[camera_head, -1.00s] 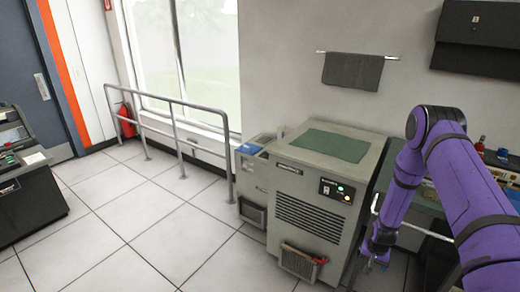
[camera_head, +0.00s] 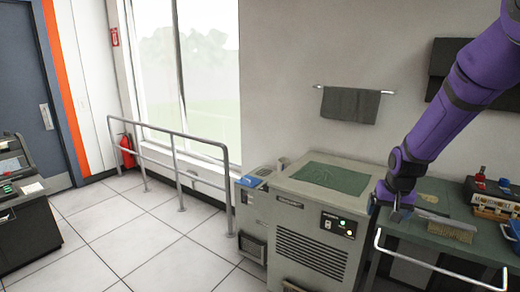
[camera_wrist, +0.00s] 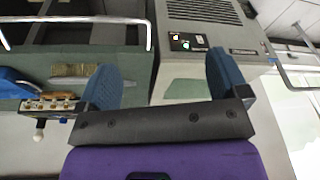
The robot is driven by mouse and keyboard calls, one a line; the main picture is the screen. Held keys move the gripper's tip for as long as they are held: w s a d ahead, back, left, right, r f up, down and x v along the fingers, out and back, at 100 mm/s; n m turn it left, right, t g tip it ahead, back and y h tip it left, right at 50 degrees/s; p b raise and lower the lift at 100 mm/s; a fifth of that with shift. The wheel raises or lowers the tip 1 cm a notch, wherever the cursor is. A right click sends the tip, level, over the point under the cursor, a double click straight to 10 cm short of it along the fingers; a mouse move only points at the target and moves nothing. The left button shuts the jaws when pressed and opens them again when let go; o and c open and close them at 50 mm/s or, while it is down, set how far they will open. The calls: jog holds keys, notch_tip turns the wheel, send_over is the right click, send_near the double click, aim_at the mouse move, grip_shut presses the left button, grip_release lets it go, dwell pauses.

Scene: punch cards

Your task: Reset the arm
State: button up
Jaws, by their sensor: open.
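My gripper (camera_head: 396,212) hangs at the end of my purple arm (camera_head: 455,100), between the grey machine and the green-topped table in the head view. In the wrist view my gripper (camera_wrist: 163,82) has its two blue finger pads wide apart, with nothing between them. The machine (camera_wrist: 200,28) and the table (camera_wrist: 120,68) show beyond the fingers there. My gripper's fingertips are small and hard to make out in the head view.
The grey machine (camera_head: 315,235) with a green mat (camera_head: 332,178) stands left of my gripper. A railing (camera_head: 175,140) stands left; open floor lies between.

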jog(key=s+a+r+n+t, duration=0.15)
jog(key=s+a+r, duration=0.25)
jog(key=s+r, duration=1.05)
jog(key=s+a+r+n, duration=0.1)
jog(key=s+r, duration=0.3)
jog(key=s, duration=0.5)
jog(key=s+a+r, duration=0.1)
jog(key=s+r, duration=0.3)
jog(key=s, duration=0.4)
jog(key=shift+s+a+n+t, duration=0.25)
jog(key=shift+s+n+t, duration=0.1)
jog(key=shift+t, duration=0.1)
